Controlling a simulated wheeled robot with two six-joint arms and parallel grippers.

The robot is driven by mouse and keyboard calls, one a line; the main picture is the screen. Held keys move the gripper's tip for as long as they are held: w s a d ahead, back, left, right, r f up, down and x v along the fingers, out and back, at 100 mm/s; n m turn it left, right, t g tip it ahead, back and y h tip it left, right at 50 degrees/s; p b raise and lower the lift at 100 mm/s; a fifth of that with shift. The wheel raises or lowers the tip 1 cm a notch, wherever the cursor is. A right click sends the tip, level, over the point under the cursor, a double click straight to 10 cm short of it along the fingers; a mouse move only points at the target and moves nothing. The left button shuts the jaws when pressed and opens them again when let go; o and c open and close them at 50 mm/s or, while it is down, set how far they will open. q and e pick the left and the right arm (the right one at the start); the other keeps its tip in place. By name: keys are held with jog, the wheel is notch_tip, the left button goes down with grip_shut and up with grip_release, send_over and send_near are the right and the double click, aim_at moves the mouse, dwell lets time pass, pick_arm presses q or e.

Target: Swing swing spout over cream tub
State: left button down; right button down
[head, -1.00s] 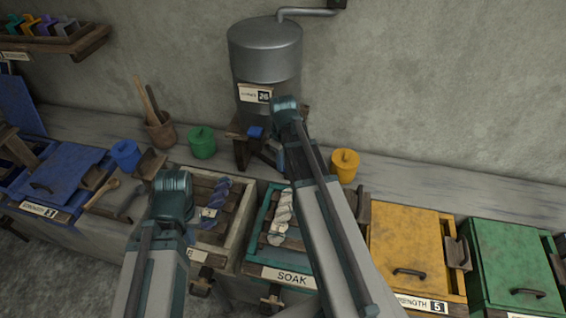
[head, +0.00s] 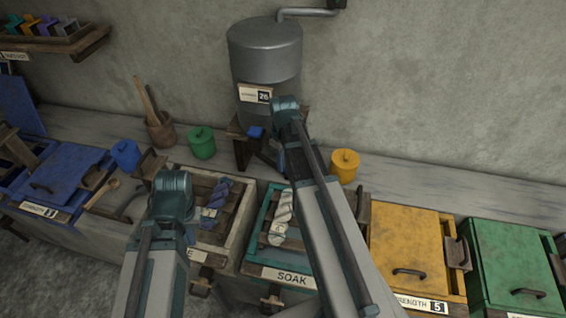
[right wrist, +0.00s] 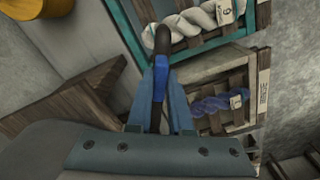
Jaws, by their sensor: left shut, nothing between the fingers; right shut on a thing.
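The swing spout is a dark rounded pipe with a blue part (right wrist: 161,80) in the right wrist view. Its dark end points at the teal-framed soak tub (right wrist: 200,50). My right gripper (right wrist: 160,105) is shut on the blue part. In the head view my right wrist and forearm hide most of the spout. The cream tub (head: 246,215) stands left of the soak tub and holds a blue skein (head: 216,200). It also shows in the right wrist view (right wrist: 215,62) with a rinse label. My left gripper (head: 172,195) is above the cream tub's left side; its fingers are hidden.
A grey metal tank (head: 265,60) stands on a wooden stand behind the tubs. A white skein (head: 280,220) lies in the soak tub. Green (head: 202,145), blue (head: 126,155) and yellow (head: 344,168) pots stand along the back ledge. Yellow (head: 410,245) and green (head: 508,262) lidded tubs are at right.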

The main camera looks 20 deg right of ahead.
jog(key=shift+s+a, duration=0.1)
dwell(0.3)
jog(key=w+a+m, duration=0.1)
jog(key=a+m, duration=1.1)
jog(key=w+a+m, duration=0.4)
jog(key=w+m, duration=0.8)
jog(key=shift+a+m, duration=0.35)
jog(key=shift+m, duration=0.05)
jog(key=shift+w, duration=0.1)
jog(key=c, duration=0.8)
grip_release()
